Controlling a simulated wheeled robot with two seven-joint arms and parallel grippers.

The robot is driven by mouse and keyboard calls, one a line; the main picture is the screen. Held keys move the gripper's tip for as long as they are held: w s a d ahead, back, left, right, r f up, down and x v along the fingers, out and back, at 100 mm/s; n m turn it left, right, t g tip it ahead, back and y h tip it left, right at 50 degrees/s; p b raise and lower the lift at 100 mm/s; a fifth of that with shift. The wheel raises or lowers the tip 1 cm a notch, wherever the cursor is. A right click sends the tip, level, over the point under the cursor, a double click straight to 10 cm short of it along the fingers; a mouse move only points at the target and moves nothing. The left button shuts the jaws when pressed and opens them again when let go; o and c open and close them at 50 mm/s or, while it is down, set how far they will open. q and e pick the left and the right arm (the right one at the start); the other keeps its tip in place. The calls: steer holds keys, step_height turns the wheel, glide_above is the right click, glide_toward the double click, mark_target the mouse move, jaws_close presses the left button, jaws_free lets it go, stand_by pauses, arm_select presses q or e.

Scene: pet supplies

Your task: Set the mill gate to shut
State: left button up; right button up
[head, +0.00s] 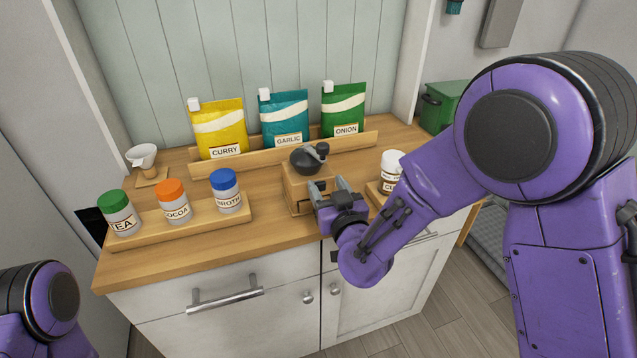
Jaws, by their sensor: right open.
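The mill (296,187) is a wooden box with a dark round top and a crank knob, standing on the wooden counter right of centre. My right gripper (327,188) is open at the mill's front right side, with its fingers close to the box. Whether the fingers touch the mill cannot be told. The mill's gate cannot be made out clearly; the gripper covers part of the mill's front. Of my left arm only a purple link shows at the lower left; its gripper is out of view.
A wooden rack (237,219) with tea, cocoa and broth jars stands left of the mill. Curry (220,128), garlic (284,117) and onion (343,108) pouches stand behind it. A white-lidded jar (391,165) is close to my right arm. A white scoop (142,157) sits at the far left.

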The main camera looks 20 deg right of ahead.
mark_target(321, 186)
steer(key=shift+a, duration=0.35)
steer(key=shift+w+a, duration=0.15)
steer(key=shift+a, duration=0.2)
jaws_close()
steer(key=shift+w, duration=1.35)
steer(key=shift+c, duration=1.9)
jaws_free()
steer(key=o, duration=0.4)
steer(key=shift+w, duration=0.1)
